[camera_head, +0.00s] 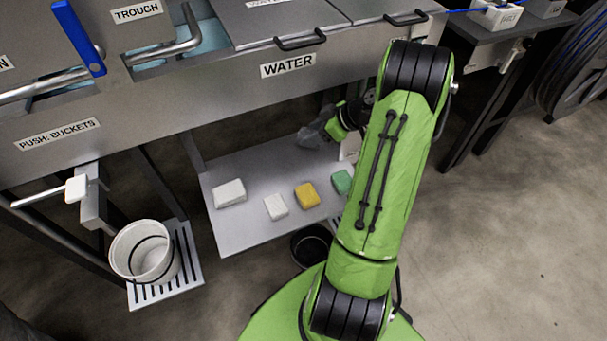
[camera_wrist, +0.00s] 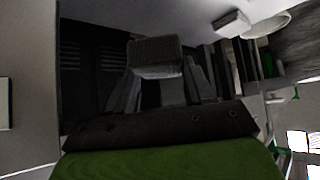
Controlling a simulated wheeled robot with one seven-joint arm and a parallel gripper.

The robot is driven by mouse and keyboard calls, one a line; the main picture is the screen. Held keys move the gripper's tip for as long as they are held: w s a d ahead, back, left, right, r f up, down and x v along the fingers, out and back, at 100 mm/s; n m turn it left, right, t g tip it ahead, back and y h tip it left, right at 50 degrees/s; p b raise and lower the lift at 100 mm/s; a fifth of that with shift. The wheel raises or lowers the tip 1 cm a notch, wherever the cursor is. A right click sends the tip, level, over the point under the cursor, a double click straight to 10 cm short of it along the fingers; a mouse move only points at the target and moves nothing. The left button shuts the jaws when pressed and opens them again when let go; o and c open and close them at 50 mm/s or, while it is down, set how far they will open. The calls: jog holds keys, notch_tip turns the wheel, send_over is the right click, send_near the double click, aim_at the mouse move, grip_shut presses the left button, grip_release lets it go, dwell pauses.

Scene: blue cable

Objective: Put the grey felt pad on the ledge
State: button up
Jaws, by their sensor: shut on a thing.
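The grey felt pad (camera_wrist: 155,57) is a dark grey block with a rough surface in the wrist view. My gripper (camera_wrist: 160,88) is shut on it, with a finger on each side. In the head view my gripper (camera_head: 322,130) is over the back right part of a light grey shelf (camera_head: 255,172), which looks like the ledge. A blurred grey shape at the fingers there may be the pad or the fingers. I cannot tell whether the pad touches the shelf.
On the shelf are a large white block (camera_head: 229,193), a smaller white block (camera_head: 275,207), a yellow block (camera_head: 307,195) and a green block (camera_head: 341,181). The WATER trough front (camera_head: 220,95) overhangs the shelf. A white bucket (camera_head: 145,250) stands at left. The shelf's back left is clear.

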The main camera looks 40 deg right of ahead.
notch_tip(320, 180, down, 12)
jog(key=b, duration=0.3)
jog(key=shift+r, duration=0.25)
jog(key=o, duration=0.9)
